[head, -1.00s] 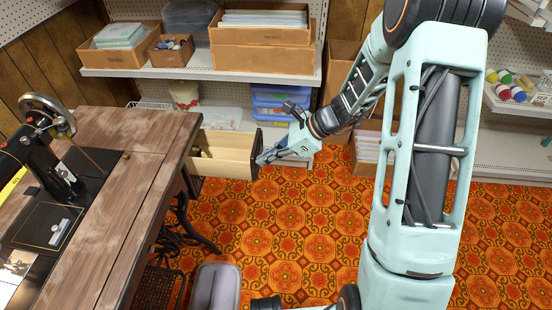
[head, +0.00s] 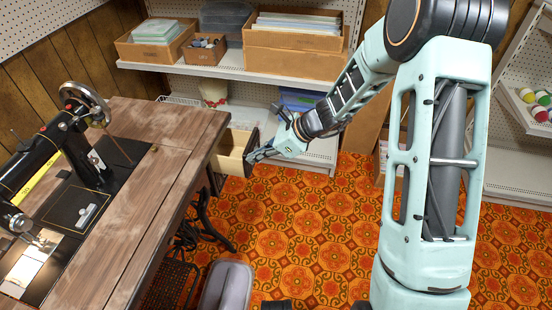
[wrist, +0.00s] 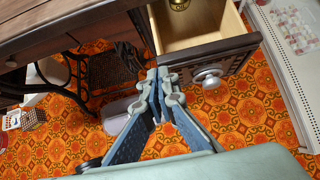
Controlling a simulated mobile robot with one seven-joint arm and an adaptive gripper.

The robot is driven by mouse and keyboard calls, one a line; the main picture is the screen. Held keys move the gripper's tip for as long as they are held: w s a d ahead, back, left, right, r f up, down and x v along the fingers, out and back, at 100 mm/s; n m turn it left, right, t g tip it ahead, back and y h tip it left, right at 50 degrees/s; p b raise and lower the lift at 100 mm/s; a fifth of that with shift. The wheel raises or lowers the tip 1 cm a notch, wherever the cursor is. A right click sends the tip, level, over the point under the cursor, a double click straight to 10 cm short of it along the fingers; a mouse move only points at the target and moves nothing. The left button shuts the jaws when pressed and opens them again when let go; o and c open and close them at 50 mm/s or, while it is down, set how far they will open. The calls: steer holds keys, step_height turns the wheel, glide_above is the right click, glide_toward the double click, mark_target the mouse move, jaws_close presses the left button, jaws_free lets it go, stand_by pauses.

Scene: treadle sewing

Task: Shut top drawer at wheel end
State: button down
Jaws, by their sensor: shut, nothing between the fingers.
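The top drawer (head: 232,163) sticks out partway from the wheel end of the sewing table, below the tabletop. In the wrist view, its dark carved front (wrist: 238,58) with a round metal knob (wrist: 208,77) and its pale wooden inside show. A brass-coloured thing (wrist: 180,4) lies inside, partly cut off by the frame. My gripper (head: 252,158) is shut and empty. In the wrist view its fingertips (wrist: 160,76) are at the left end of the drawer front, beside the knob; I cannot tell whether they touch it.
The treadle sewing table (head: 150,165) carries a black sewing machine (head: 60,150) with a handwheel (head: 85,103). A shelf (head: 225,75) with boxes stands behind the drawer. A grey padded seat (head: 227,286) is in front of the table. Patterned floor (head: 290,225) is open to the right.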

steer(key=w+a, duration=0.1)
steer(key=a, duration=0.7)
steer(key=shift+w+p, duration=0.35)
steer(key=d, duration=0.4)
steer(key=shift+s+d+r+p, duration=0.15)
steer(key=shift+s+r+p, duration=0.05)
steer(key=shift+s+p, duration=0.2)
steer(key=p+v, duration=0.2)
steer(key=v, duration=0.7)
steer(key=g+y+b, duration=0.1)
steer(key=y+b, duration=0.1)
steer(key=y, duration=0.1)
glide_toward(233, 159)
steer(key=d, duration=0.1)
steer(key=w+d+f+t+y+b, duration=0.1)
steer(key=d+f+t+y, duration=0.25)
steer(key=y, duration=0.25)
steer(key=shift+g, duration=0.45)
steer(key=w+a, duration=0.1)
steer(key=a, duration=0.3)
steer(key=w+a+b, duration=0.1)
steer(key=a, duration=0.3)
steer(key=w+a, duration=0.1)
steer(key=a, duration=0.4)
steer(key=shift+a+f+b, duration=0.1)
steer(key=shift+f+b, duration=0.2)
steer(key=shift+b, duration=0.1)
steer(key=shift+a, duration=0.1)
